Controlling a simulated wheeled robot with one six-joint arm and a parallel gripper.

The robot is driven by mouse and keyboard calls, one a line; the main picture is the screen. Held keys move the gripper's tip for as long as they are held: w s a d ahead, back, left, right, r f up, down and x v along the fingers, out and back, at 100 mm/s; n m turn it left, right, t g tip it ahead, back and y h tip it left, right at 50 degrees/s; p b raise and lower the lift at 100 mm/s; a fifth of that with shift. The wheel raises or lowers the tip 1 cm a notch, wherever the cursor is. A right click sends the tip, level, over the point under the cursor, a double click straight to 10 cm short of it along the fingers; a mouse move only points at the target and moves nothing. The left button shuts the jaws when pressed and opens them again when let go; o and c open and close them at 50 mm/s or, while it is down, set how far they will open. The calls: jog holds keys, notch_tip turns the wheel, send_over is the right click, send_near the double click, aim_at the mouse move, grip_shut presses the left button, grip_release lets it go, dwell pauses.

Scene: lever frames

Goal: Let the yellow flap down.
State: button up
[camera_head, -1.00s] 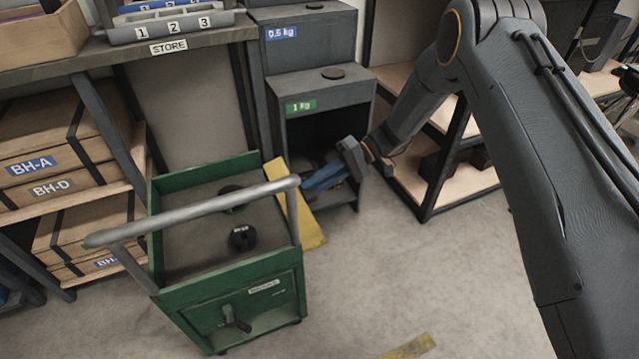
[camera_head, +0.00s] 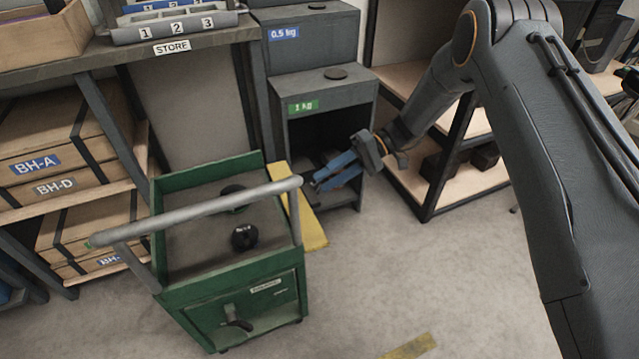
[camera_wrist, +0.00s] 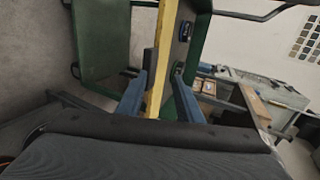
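The yellow flap (camera_head: 306,220) is at the right side of the green cart (camera_head: 235,288), partly behind the cart's grey handle bar. In the wrist view the flap (camera_wrist: 161,50) shows as a narrow yellow strip, seen nearly edge-on, beside the cart's green wall. My gripper (camera_head: 318,180) is just right of the flap in the head view, its two blue fingers spread apart. In the wrist view the strip passes between the fingers of my gripper (camera_wrist: 158,85), with a gap visible on each side. I cannot tell whether either finger touches it.
A dark cabinet (camera_head: 330,95) with a 1 kg label stands behind my gripper. Black round weights (camera_head: 244,237) sit on the cart's top. Shelves with wooden boxes (camera_head: 50,160) are at the left, a wooden rack (camera_head: 460,180) at the right.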

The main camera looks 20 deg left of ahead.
jog(key=shift+v, duration=2.05)
